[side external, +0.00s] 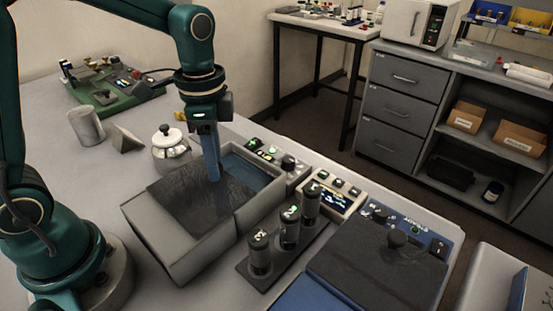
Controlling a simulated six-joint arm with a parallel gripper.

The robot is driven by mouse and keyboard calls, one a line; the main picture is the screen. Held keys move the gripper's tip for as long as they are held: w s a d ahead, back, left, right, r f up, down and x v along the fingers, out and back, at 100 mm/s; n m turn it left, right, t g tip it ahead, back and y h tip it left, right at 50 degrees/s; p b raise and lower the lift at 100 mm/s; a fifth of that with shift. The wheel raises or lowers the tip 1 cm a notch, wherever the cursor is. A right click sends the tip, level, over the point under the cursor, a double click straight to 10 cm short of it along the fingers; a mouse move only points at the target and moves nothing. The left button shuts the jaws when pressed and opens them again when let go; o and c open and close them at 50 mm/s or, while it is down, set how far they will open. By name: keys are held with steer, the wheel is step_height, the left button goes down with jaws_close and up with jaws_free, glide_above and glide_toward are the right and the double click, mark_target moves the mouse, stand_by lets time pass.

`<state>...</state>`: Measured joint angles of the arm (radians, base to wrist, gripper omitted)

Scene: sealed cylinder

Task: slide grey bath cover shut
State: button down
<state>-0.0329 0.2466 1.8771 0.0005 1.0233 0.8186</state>
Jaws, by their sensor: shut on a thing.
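The grey bath (165,250) stands in the middle of the bench, a grey box with an open top edge. A strip of the blue interior (248,172) shows uncovered at the far right end, next to the control panel. My gripper (212,178) points straight down onto the cover near its far edge. Its fingers are shut on the cover's handle, which they hide.
Several numbered dark cylinders (289,225) stand in a rack just right of the bath. A blue bath (340,290) with a knobbed dark cover (370,265) is farther right. A lidded metal pot (170,152), a grey wedge (127,140) and a metal cylinder (86,127) stand behind and left.

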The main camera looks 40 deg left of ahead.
steer(key=w, duration=0.8)
steer(key=shift+w, duration=0.1)
steer(key=c, duration=0.6)
jaws_free()
steer(key=shift+r, duration=2.6)
